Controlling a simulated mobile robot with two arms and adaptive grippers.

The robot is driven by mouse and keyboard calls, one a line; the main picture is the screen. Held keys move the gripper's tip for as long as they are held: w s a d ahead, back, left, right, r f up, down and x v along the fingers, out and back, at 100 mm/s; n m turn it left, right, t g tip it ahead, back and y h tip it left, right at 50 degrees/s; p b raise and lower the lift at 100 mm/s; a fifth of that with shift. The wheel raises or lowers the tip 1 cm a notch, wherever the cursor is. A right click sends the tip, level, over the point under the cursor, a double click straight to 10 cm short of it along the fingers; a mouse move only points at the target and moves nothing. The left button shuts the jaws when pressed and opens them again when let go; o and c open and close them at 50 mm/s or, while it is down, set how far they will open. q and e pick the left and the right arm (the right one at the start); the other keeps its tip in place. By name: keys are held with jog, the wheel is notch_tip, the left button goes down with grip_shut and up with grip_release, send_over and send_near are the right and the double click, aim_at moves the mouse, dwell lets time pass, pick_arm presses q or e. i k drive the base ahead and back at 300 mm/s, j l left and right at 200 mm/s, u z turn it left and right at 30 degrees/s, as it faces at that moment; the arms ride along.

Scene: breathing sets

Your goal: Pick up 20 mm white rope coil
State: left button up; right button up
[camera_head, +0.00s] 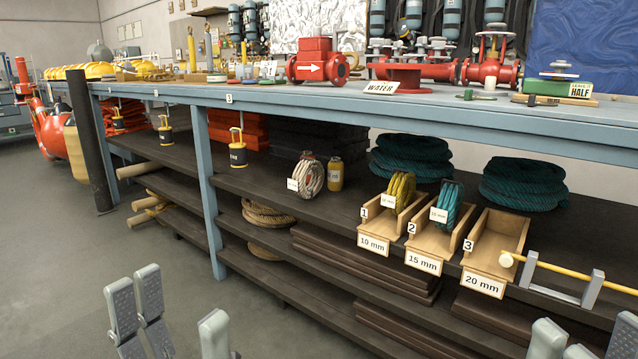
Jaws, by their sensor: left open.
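The white rope coil (308,178) stands upright on the dark upper shelf under the workbench, with a white tag on its left side whose print is too small to read. My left gripper (180,318) is open and empty at the bottom left, in front of the shelving and well apart from the coil. Only the tips of my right gripper (583,343) show at the bottom right corner, and most of it is cut off. A wooden bin labelled 3 and 20 mm (493,262) is empty. The 10 mm bin (372,226) holds a yellow coil (401,190). The 15 mm bin (430,242) holds a teal coil (449,205).
A yellow jar (335,174) stands close to the coil's right. Large teal rope piles (522,184) lie behind the bins. A yellow rod on grey supports (563,270) is right of the bins. The bench edge (330,110) overhangs the shelf. A blue post (204,180) stands left.

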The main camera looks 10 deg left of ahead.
aim_at(298, 183)
jog(key=i+j+z, duration=0.1)
jog(key=i+j, duration=0.15)
jog(key=i, duration=0.25)
jog(key=i+j+z, duration=0.1)
jog(key=i+j, duration=0.2)
jog(key=i, duration=0.15)
jog(key=i+j+z, duration=0.15)
jog(key=i+j, duration=0.2)
jog(key=i, duration=0.15)
